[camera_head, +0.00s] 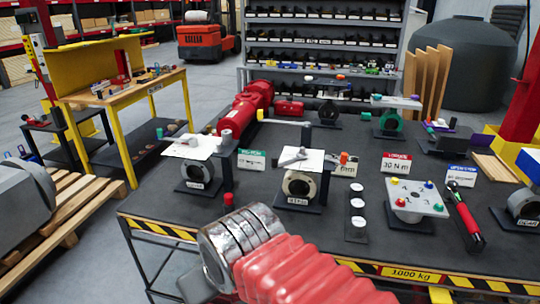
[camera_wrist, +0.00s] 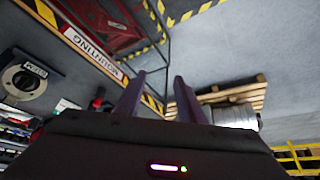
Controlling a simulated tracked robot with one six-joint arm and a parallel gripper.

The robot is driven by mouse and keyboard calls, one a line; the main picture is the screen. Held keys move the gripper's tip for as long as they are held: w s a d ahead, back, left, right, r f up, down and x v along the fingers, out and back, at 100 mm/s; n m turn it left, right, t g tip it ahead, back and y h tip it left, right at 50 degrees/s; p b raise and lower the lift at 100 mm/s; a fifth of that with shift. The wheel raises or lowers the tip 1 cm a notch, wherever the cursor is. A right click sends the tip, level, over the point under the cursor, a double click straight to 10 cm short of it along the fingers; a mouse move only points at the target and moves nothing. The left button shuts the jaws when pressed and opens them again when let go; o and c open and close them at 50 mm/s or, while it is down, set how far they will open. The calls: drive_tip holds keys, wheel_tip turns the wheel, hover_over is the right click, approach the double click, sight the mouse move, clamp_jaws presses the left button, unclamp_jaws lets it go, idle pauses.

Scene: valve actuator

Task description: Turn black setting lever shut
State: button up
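Several valves with levers stand on the dark table (camera_head: 270,215) in the head view. The front middle valve (camera_head: 299,186) has a dark grey lever (camera_head: 294,158) over a white plate. The front left valve (camera_head: 197,179) has a grey lever over a similar plate. I cannot tell for sure which lever is the black setting lever. My gripper (camera_wrist: 157,95) shows in the wrist view with its two dark purple fingers apart and nothing between them. It points at the floor beyond a striped table edge, away from the levers. No lever shows clearly in the wrist view.
A grey block with coloured knobs (camera_head: 412,198) and a red-and-black tool (camera_head: 465,218) lie at the right. A red cylinder (camera_head: 248,106) lies at the back. A wooden pallet (camera_head: 85,215) stands left of the table. My red-sleeved arm covers the table's front middle.

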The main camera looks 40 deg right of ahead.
drive_tip(key=w+d+r+m+t+h, duration=0.1)
drive_tip(key=w+d+m+t+h, duration=0.2)
drive_tip(key=w+d, duration=0.7)
drive_tip(key=w+d+r+m+t+h, duration=0.1)
drive_tip(key=w+d+t+h, duration=0.4)
drive_tip(key=d, duration=1)
drive_tip(key=d+t+y, duration=0.1)
drive_tip(key=d+t, duration=0.2)
drive_tip(key=d, duration=0.3)
drive_tip(key=shift+s+d+r+y, duration=0.15)
drive_tip(key=shift+r+y, duration=0.05)
drive_tip(key=shift+y, duration=0.2)
drive_tip(key=x, duration=1.3)
drive_tip(key=shift+w+r, duration=0.15)
drive_tip(key=shift+w, duration=0.25)
drive_tip(key=shift+d, duration=0.1)
drive_tip(key=shift+c, duration=0.5)
clamp_jaws()
